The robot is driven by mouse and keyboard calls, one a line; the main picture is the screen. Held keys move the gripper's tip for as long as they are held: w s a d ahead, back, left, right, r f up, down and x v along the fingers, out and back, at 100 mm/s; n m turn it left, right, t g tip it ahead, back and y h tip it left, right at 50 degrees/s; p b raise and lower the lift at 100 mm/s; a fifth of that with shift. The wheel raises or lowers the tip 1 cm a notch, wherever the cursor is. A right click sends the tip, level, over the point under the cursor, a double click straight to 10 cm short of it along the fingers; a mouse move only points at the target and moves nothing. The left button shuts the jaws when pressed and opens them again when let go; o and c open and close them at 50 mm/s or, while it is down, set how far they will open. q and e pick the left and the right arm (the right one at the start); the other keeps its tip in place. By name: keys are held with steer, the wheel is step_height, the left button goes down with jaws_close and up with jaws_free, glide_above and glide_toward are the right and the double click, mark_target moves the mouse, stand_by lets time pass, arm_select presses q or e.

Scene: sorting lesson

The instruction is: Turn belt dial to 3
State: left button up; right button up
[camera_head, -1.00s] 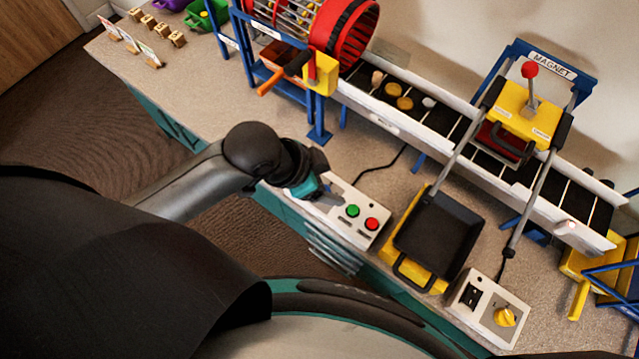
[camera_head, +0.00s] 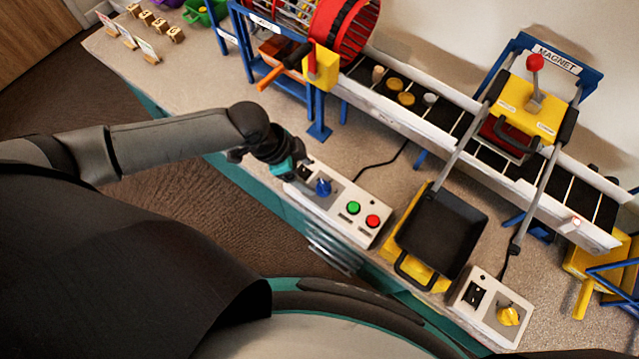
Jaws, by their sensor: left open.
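A white control box (camera_head: 342,228) near the table's front edge carries a blue dial (camera_head: 323,187), a green button (camera_head: 353,207) and a red button (camera_head: 373,220). A second white box (camera_head: 468,314) at the lower right carries a yellow dial (camera_head: 508,316) and a black switch (camera_head: 473,294). The labels are too small to read, so I cannot tell which dial is the belt's, nor either setting. My left gripper (camera_head: 297,178) is open, just left of the blue dial at the box's left end; its fingertips are hard to make out. My right gripper is out of view.
The conveyor belt (camera_head: 455,125) runs behind the boxes, with several small pieces on it. A red drum (camera_head: 345,35) with a crank stands behind the gripper.

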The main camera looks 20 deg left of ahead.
mark_target(321, 187)
arm_select(q)
steer(key=b+x, duration=0.2)
steer(key=x, duration=0.6)
steer(key=shift+c, duration=0.3)
jaws_close()
